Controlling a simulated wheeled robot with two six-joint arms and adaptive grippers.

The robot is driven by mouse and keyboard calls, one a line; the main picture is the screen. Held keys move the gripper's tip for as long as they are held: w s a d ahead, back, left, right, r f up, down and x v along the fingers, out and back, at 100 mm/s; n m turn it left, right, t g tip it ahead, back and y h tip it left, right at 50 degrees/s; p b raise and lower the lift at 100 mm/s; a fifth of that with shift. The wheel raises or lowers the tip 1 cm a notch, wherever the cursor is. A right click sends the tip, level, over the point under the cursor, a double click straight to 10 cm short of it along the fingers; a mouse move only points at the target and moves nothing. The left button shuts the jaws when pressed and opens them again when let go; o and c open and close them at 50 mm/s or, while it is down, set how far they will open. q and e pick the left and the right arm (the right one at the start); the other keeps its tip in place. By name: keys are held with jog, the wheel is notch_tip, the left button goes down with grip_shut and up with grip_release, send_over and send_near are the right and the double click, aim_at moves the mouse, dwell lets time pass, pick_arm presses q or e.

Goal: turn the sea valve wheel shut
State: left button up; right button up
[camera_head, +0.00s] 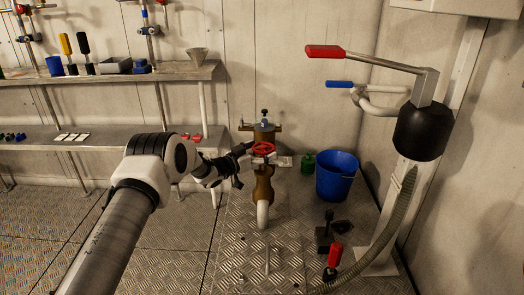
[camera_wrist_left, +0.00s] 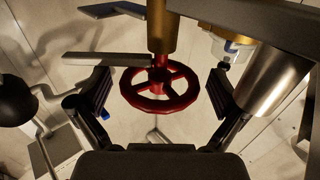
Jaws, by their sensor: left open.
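The red sea valve wheel (camera_head: 263,149) sits on a brass valve body (camera_head: 263,184) in the middle of the head view. In the left wrist view the wheel (camera_wrist_left: 160,91) shows its rim, spokes and red stem, below a brass cylinder (camera_wrist_left: 163,28). My left gripper (camera_head: 243,156) reaches in from the left, just beside the wheel. In the left wrist view its two fingers (camera_wrist_left: 159,80) stand wide apart, one on each side of the wheel, with visible gaps to the rim. It holds nothing. My right gripper is in neither view.
A blue bucket (camera_head: 337,175) and a green container (camera_head: 308,162) stand right of the valve. A pump with a red-handled lever (camera_head: 372,57) stands farther right. A red-handled lever (camera_head: 334,258) rises from the deck in front. Shelves (camera_head: 110,77) line the left wall.

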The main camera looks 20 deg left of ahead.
pick_arm(q)
jog(key=shift+s, duration=0.1)
jog(key=v, duration=1.1)
jog(key=shift+s+a, duration=0.15)
jog(key=shift+s, duration=0.25)
